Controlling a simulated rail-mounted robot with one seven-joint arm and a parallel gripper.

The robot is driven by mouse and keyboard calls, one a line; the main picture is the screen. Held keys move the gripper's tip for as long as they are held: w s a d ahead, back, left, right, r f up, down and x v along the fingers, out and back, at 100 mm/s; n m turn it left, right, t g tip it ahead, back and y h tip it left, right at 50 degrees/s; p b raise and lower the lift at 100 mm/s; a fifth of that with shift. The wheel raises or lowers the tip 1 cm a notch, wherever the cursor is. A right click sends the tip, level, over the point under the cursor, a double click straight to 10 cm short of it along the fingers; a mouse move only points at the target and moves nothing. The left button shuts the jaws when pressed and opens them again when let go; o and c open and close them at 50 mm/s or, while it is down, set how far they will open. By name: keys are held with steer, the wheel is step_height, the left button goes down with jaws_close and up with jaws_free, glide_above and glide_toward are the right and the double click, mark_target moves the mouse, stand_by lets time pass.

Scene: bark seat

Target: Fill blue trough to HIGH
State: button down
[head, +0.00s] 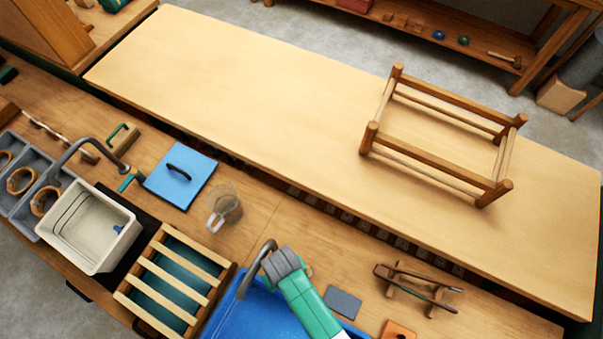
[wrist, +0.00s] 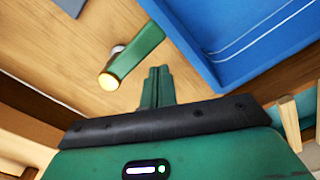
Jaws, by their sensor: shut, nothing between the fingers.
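The blue trough (head: 235,316) is at the bottom of the head view, partly cut off and partly behind my arm. In the wrist view the trough (wrist: 215,55) is at upper right, with two white lines along its inner wall. I cannot make out a water level. A grey curved spout (head: 257,265) stands over the trough's edge. A green lever (wrist: 137,55) with a pale round end is beside the trough in the wrist view. My gripper (wrist: 157,75) is shut and empty, its tips just right of the lever; I cannot tell whether they touch. The head view hides its fingers.
A slatted crate (head: 178,280) and a pale basin (head: 92,228) stand left of the trough. A grey pad (head: 343,302) and a small wooden stand (head: 418,286) are right. A wooden frame stands on the far bench (head: 250,90).

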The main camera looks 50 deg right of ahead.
steer(key=shift+f, duration=0.55)
steer(key=shift+s+d+r+p, duration=0.15)
steer(key=shift+s+p, duration=0.15)
steer(key=shift+s, duration=0.2)
steer(key=shift+s+d+p, duration=0.25)
steer(key=shift+s+p, duration=0.35)
steer(key=shift+s, duration=0.55)
steer(key=shift+s+d+p, duration=0.25)
steer(key=shift+s+p, duration=0.35)
steer(key=shift+s, duration=0.55)
steer(key=s+d+r+p, duration=0.3)
steer(key=d+p, duration=0.2)
steer(key=d, duration=0.1)
steer(key=shift+r, duration=0.4)
steer(key=shift+d, duration=0.1)
